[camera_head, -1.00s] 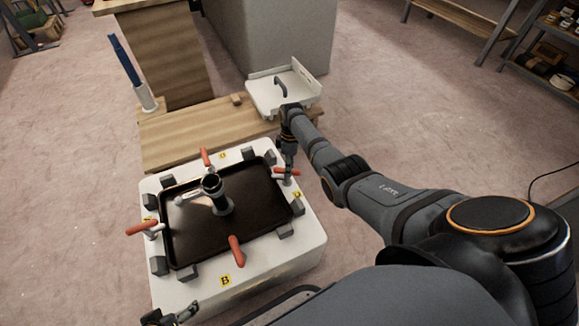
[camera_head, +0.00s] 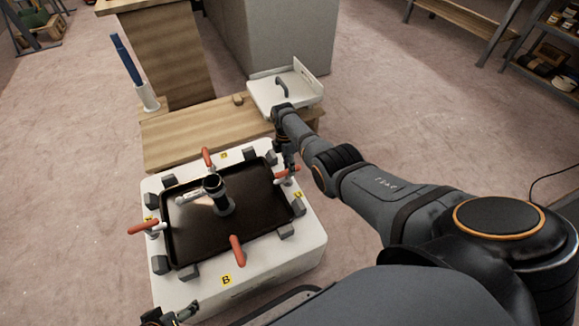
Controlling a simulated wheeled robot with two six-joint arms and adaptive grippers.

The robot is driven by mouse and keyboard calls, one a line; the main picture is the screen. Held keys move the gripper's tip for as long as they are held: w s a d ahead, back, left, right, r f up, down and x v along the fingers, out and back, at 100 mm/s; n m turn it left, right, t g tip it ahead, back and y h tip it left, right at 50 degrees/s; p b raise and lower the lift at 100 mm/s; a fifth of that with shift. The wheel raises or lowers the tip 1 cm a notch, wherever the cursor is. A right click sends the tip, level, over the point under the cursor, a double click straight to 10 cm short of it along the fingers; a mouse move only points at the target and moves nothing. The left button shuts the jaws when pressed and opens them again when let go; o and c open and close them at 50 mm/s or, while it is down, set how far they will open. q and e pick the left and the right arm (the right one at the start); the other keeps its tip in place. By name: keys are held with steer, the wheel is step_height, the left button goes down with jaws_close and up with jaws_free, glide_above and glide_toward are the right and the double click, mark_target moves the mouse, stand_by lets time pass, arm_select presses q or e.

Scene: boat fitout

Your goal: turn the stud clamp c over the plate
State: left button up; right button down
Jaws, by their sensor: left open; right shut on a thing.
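A dark rectangular plate (camera_head: 245,188) lies on the white box-like base (camera_head: 270,265), with a dark upright tube (camera_head: 217,192) near its middle. Red-handled clamps stand around its edges: at the right (camera_head: 287,175), back (camera_head: 208,158), left (camera_head: 143,227) and front (camera_head: 237,250). My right gripper (camera_head: 288,168) points down and is shut on the right-hand clamp, partly hiding its handle. Its yellow label (camera_head: 298,194) is too small to read, so I cannot confirm it is clamp c. My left gripper (camera_head: 172,316) is open at the bottom left, partly cut off, apart from the clamps.
Grey blocks surround the plate. A wooden bench (camera_head: 190,135) stands behind the base, with a white tray-like part (camera_head: 285,92) at its right end and a blue-handled tool in a white holder (camera_head: 146,98) at its left. Open floor lies left.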

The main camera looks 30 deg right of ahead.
steer(key=shift+s+a+f, duration=0.1)
stand_by(0.3)
steer(key=c, duration=1.2)
jaws_free()
steer(key=shift+o, duration=0.2)
step_height(320, 180, up, 12)
steer(key=w, duration=0.2)
steer(key=shift+w, duration=0.25)
steer(key=shift+f, duration=0.1)
